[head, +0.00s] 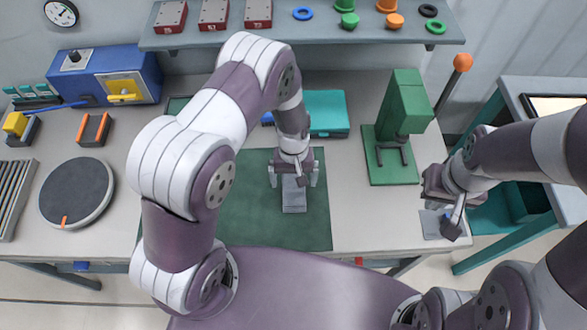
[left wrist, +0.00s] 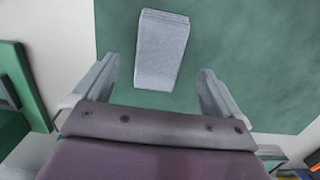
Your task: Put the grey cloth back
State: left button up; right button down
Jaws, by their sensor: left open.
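The grey cloth (head: 294,198) lies folded into a small flat block on the green mat (head: 250,215), in the middle of the table. In the left wrist view the cloth (left wrist: 162,48) lies ahead of and between the fingers. My left gripper (head: 294,180) is open and empty above the back part of the cloth, pointing down; its two fingers also show in the left wrist view (left wrist: 158,78), apart from the cloth. My right gripper (head: 447,208) is at the table's right front corner; whether its jaws are open or shut is unclear.
A flat grey patch (head: 430,224) lies under my right gripper. A green press (head: 400,110) stands right of the mat, a teal case (head: 327,113) behind it. A round dark turntable (head: 76,192) is at left. A shelf (head: 330,32) runs along the back.

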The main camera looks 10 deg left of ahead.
pick_arm(q)
notch_tip(320, 180, up, 7)
jog(key=b, duration=0.1)
notch_tip(320, 180, up, 10)
jog(key=m+t, duration=0.2)
send_over(293, 186)
jog(key=s+a, duration=0.4)
jog(key=a, duration=0.1)
jog(key=s+a+r+m, duration=0.1)
jog(key=s+a+r, duration=0.15)
jog(key=s, duration=0.35)
jog(key=shift+t, duration=0.4)
jog(key=f+b, duration=0.4)
jog(key=b, duration=0.1)
jog(key=shift+d+f, duration=0.25)
jog(key=shift+f, duration=0.1)
